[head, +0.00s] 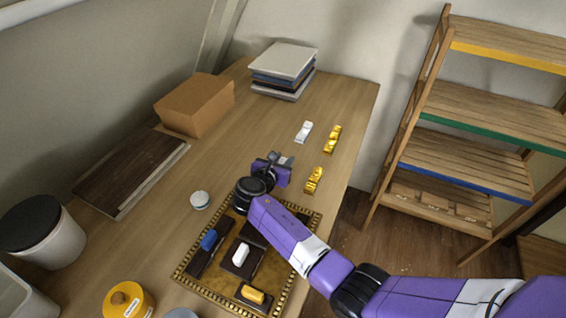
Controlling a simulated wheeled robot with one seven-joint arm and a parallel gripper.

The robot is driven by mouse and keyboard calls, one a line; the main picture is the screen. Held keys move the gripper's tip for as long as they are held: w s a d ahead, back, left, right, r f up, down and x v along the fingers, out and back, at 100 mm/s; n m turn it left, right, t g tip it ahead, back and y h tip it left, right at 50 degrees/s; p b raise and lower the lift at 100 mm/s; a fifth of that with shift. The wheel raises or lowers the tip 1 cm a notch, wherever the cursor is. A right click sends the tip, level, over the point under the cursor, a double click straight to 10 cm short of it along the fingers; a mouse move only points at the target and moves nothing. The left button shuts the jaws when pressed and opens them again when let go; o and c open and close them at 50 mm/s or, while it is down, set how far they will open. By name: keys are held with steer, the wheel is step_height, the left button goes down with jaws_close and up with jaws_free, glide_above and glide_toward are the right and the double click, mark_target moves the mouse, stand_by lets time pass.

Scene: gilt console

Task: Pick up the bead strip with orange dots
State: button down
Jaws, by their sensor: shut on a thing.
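My gripper (281,163) is above the table, just past the far edge of a gold-rimmed tray. It is shut on a small pale piece (287,160), mostly hidden by the fingers. No orange dots can be made out on this piece, so I cannot tell whether it is the bead strip. To the right of the gripper a gold piece (313,179) lies on the table. A second gold piece (333,138) and a silver-white piece (304,131) lie farther back, apart from the gripper.
The tray (189,282) holds dark boards with a blue block (209,240), a white block (240,253) and a yellow block (252,294). A cardboard box (195,105), stacked books (284,65) and a dark panel (130,172) stand behind. Shelves (480,110) rise at right.

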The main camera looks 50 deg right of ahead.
mark_target(284, 160)
step_height(284, 160, up, 19)
stand_by(0.4)
steer(key=shift+s+d, duration=0.1)
